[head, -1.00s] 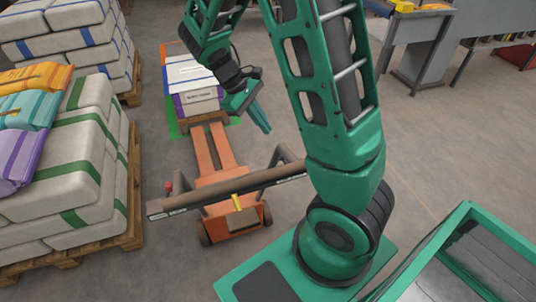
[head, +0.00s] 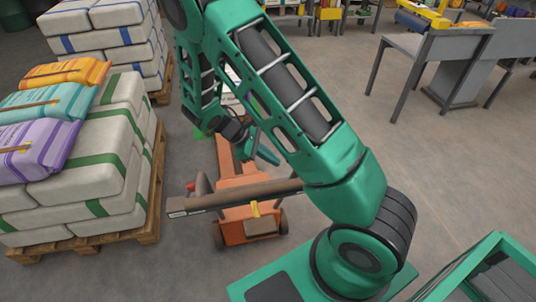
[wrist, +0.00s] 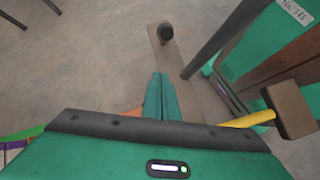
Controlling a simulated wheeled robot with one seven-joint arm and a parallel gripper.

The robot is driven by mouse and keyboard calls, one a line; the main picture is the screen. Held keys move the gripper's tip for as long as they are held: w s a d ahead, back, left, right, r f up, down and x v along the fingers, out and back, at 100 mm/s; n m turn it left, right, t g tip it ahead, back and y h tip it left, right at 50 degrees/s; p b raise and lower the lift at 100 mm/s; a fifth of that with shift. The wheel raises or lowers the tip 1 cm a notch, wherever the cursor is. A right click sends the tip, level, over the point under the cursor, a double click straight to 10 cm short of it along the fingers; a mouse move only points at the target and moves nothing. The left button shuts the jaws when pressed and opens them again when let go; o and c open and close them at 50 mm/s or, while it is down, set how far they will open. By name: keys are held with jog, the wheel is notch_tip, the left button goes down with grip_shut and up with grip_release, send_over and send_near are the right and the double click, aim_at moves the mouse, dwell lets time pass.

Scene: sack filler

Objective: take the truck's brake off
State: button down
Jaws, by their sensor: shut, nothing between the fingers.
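The orange pallet truck (head: 240,229) stands on the floor behind my arm. A dark brown bar (head: 210,203) crosses its near end, with a yellow lever (head: 255,209) at the middle and a small red part (head: 190,186) near the left end. My gripper (head: 268,157) is shut and empty, just beyond the bar and apart from it. In the wrist view my green fingertips (wrist: 161,80) are together. A dark round knob (wrist: 166,33) on a brownish strip lies ahead of them. Which part is the brake, I cannot tell.
A pallet of white sacks (head: 90,185) with bright sacks (head: 40,145) on top stands close left of the truck. Another sack stack (head: 100,35) is behind it. Grey tables (head: 440,55) stand at upper right. The floor between is clear.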

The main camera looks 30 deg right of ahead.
jog(key=s+d, duration=0.1)
jog(key=s+d+f, duration=0.1)
jog(key=d, duration=0.1)
jog(key=s+d+f, duration=0.1)
jog(key=shift+d, duration=0.15)
jog(key=shift+s+d+r, duration=0.25)
jog(key=shift+s+d, duration=0.15)
jog(key=shift+d, duration=0.05)
